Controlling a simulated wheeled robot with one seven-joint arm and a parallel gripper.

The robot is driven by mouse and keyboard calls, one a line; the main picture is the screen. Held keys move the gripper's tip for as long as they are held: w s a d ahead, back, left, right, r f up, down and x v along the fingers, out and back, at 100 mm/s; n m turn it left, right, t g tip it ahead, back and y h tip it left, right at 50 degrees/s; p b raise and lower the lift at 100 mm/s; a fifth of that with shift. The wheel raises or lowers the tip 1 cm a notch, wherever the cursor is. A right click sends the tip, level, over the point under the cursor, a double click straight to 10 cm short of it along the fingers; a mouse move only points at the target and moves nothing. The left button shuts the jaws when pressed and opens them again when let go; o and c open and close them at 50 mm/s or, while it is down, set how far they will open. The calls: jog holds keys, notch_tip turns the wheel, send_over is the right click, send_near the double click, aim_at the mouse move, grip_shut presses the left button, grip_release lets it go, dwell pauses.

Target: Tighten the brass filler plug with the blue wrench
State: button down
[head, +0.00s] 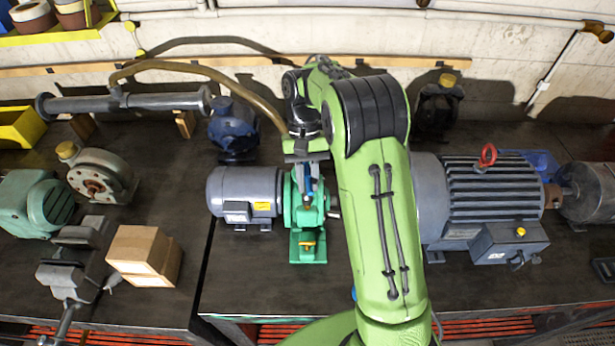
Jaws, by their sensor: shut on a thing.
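My gripper (306,164) points down over the green gearbox (308,248) in the middle of the bench. It is shut on the blue wrench (309,182), of which only a short blue part shows. The wrench is just above or at the top of the gearbox; I cannot tell whether it touches the plug. A small brass-coloured piece (307,204), which looks like the filler plug, shows just below the wrench in the picture. A yellow-brass fitting (307,245) is on the gearbox's front part. My green arm hides the area right of the gearbox.
A grey motor (244,192) joins the gearbox on the left. A big grey motor (490,195) with a red lifting eye stands right of my arm. A blue pump (233,128) and brown hose (190,68) are behind. A cardboard box (140,250) and vise (75,262) stand left.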

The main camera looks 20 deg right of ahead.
jog(key=shift+f+b, duration=0.85)
jog(key=shift+f, duration=0.45)
jog(key=shift+r, duration=0.1)
